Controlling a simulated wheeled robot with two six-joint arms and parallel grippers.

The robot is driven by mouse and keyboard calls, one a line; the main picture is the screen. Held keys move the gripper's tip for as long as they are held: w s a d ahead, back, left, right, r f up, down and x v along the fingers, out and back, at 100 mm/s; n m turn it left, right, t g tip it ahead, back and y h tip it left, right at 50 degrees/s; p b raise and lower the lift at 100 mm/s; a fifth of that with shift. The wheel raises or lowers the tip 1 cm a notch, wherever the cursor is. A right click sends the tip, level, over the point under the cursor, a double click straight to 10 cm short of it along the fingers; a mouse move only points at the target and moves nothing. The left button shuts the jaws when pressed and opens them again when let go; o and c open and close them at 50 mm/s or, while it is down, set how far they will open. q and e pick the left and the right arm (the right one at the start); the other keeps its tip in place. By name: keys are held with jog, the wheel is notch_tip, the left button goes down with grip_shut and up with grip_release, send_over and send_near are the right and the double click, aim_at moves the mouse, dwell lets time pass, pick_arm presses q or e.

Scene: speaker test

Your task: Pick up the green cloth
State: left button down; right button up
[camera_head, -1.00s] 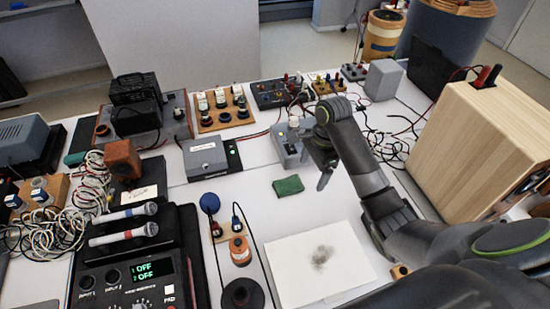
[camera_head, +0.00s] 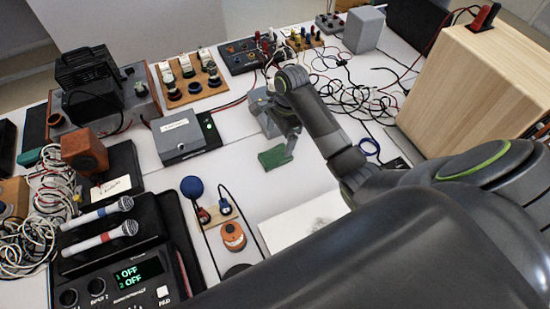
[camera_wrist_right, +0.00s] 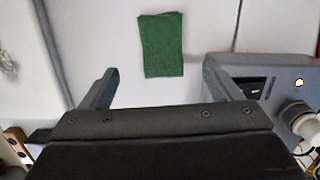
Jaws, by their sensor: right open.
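The green cloth (camera_head: 273,158) is a small folded rectangle lying flat on the white table. In the right wrist view the cloth (camera_wrist_right: 161,45) lies beyond the fingertips, between their lines, a little right of the middle of the gap. My right gripper (camera_head: 285,140) is beside the cloth in the head view, partly hidden by its own wrist. In the wrist view the right gripper (camera_wrist_right: 160,78) is open with nothing between its fingers. My left gripper is not in view.
A grey box (camera_wrist_right: 262,85) stands close to the right finger in the wrist view. A grey device (camera_head: 185,135) is left of the cloth. An orange round object (camera_head: 233,236) and a white sheet (camera_head: 290,228) lie nearer. Cables (camera_head: 350,100) tangle behind my arm.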

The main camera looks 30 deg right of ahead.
aim_at(276, 155)
jog(key=shift+w+a+f, duration=0.1)
jog(key=shift+a+f, duration=0.1)
jog(key=shift+f, duration=1.2)
jog(key=shift+a+f, duration=0.15)
jog(key=shift+f, duration=1.2)
jog(key=shift+w+a+f, duration=0.1)
jog(key=shift+a+f, duration=0.1)
jog(key=shift+f, duration=1.2)
jog(key=c, duration=1.1)
jog(key=shift+o, duration=0.2)
notch_tip(276, 155, up, 10)
jog(key=shift+o, duration=1.2)
jog(key=shift+c, duration=0.9)
